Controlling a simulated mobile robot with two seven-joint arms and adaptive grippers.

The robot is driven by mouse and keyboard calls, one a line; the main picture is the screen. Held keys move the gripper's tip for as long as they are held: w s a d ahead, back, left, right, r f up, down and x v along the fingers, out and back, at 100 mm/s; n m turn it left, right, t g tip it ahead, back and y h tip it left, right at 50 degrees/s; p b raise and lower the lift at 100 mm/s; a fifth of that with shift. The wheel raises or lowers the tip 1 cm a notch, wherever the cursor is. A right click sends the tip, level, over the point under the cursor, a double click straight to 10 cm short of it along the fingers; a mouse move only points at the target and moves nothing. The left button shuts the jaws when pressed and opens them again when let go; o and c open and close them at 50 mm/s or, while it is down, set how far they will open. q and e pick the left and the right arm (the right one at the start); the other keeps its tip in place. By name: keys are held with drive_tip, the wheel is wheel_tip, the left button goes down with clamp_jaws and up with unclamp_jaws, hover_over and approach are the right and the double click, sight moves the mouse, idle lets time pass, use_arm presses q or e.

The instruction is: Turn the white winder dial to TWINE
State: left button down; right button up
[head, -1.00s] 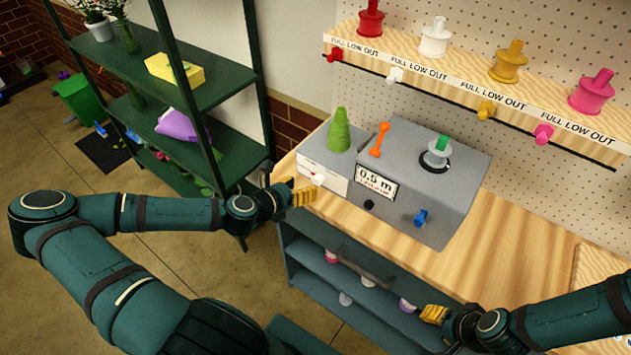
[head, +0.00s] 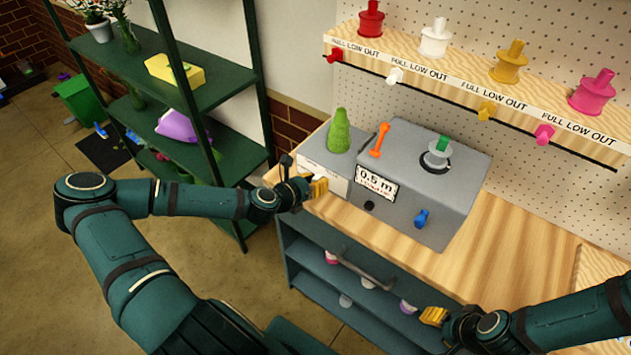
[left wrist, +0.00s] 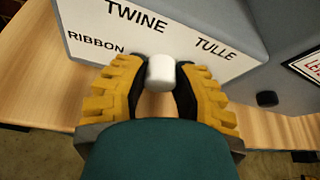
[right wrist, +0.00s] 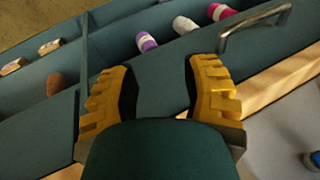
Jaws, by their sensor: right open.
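The white winder dial (left wrist: 161,72) is a short white knob on the white label panel of the grey winder (head: 440,205). The panel (left wrist: 215,62) reads RIBBON at left, TWINE at top and TULLE at right. In the left wrist view the dial sits between the fingertips of my left gripper (left wrist: 160,80), whose dark pads close on its sides. In the head view my left gripper (head: 316,187) covers the panel's front. The dial's pointer mark is hidden. My right gripper (head: 434,316) is open and empty before the drawer shelves; it also shows in the right wrist view (right wrist: 162,85).
The winder carries a green cone (head: 339,132), an orange lever (head: 379,140), a spool (head: 438,153) and a blue knob (head: 421,218). A green shelf (head: 190,90) stands at left. The wooden bench (head: 510,235) is clear right of the winder.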

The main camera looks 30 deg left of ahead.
idle(0.4)
use_arm(q)
drive_tip(key=shift+d+m+y+p, duration=0.1)
drive_tip(key=shift+m+y+p, duration=0.45)
drive_tip(key=shift+m, duration=0.35)
drive_tip(key=shift+m+y, duration=0.75)
drive_tip(key=shift+m, duration=0.15)
drive_tip(key=shift+d+m+t+y, duration=0.1)
drive_tip(key=shift+m+t+y, duration=0.2)
drive_tip(key=shift+m+y, duration=0.45)
drive_tip(key=shift+m+t+y+b, duration=0.3)
drive_tip(key=shift+m+y+b, duration=0.35)
drive_tip(key=shift+m, duration=0.8)
drive_tip(key=c, duration=0.7)
unclamp_jaws()
